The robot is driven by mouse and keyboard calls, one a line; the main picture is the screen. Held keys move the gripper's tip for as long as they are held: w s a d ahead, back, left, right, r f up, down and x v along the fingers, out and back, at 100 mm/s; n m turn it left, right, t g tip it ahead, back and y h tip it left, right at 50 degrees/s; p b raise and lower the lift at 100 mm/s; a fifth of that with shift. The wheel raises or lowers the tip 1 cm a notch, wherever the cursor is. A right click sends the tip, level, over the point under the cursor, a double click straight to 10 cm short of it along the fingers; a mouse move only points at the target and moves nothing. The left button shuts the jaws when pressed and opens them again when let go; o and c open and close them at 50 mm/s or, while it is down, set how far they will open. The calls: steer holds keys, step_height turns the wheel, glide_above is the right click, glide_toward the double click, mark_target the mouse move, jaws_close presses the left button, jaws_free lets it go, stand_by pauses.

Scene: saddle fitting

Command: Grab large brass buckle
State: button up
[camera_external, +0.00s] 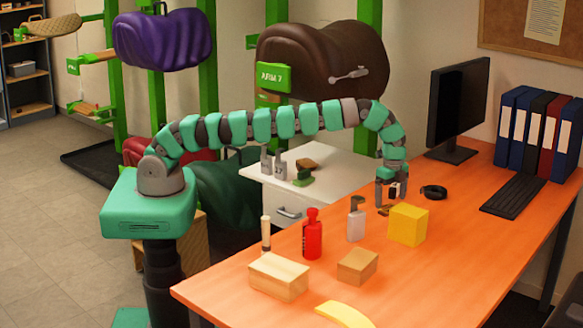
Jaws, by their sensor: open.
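My gripper (389,197) points down over the orange table, behind the yellow cube. Its jaws are open. A small brass-coloured piece, likely the large brass buckle (384,211), lies on the table just below the fingertips. It is partly hidden by the gripper and too small to make out its shape. I cannot tell whether the fingers touch it.
Close by stand a yellow cube (408,225), a clear bottle (355,222) with a dark top and a red bottle (312,236). A black coil (433,192) lies to the right. Wooden blocks (278,278) are in front. A monitor (458,105) stands behind.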

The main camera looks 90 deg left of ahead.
mark_target(390, 207)
steer(key=shift+f, duration=1.6)
steer(key=c, duration=1.1)
